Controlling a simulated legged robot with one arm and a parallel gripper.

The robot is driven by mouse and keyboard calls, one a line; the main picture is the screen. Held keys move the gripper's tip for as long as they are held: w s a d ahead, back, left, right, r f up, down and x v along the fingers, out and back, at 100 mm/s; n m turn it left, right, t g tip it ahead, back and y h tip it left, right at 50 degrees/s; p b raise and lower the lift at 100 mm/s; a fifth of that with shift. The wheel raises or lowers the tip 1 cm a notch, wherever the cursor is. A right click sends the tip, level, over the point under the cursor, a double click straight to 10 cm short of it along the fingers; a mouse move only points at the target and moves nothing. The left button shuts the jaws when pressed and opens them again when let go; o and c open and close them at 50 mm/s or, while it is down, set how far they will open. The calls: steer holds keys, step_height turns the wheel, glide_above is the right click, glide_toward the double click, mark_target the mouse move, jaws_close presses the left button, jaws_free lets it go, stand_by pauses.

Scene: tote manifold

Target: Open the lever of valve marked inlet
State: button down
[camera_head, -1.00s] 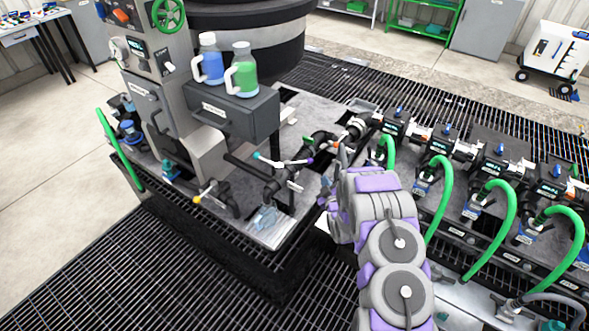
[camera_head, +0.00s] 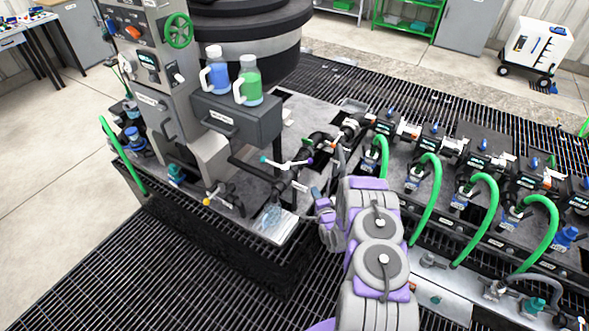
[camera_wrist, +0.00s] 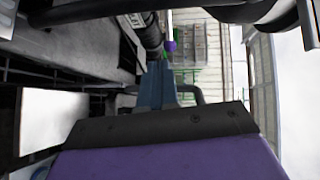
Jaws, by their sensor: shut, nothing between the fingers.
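A pale lever (camera_head: 284,163) with a teal tip and a purple tip sits on the black pipework at the front of the skid in the head view. A small white label (camera_head: 301,187) is beside the pipe below it; I cannot read "inlet" on it. My gripper (camera_head: 317,193) is just right of the pipe, below the purple tip. In the wrist view my gripper's blue-grey fingers (camera_wrist: 158,82) are together and empty. A purple lever tip (camera_wrist: 171,46) shows just beyond them, with no clear contact.
Black pipes run close around my gripper. A grey box (camera_head: 240,118) holds a blue jug (camera_head: 215,70) and a green jug (camera_head: 248,82). A row of valves with green hoses (camera_head: 428,200) stands right of my arm. Open grating (camera_head: 180,270) lies in front.

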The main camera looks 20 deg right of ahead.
mark_target(300, 163)
steer(key=w+d+b, duration=0.1)
steer(key=w, duration=1.2)
steer(key=shift+w+d+f+m, duration=0.25)
steer(key=shift+w+d+m, duration=0.1)
steer(key=shift+d+m, duration=0.05)
steer(key=shift+d, duration=0.15)
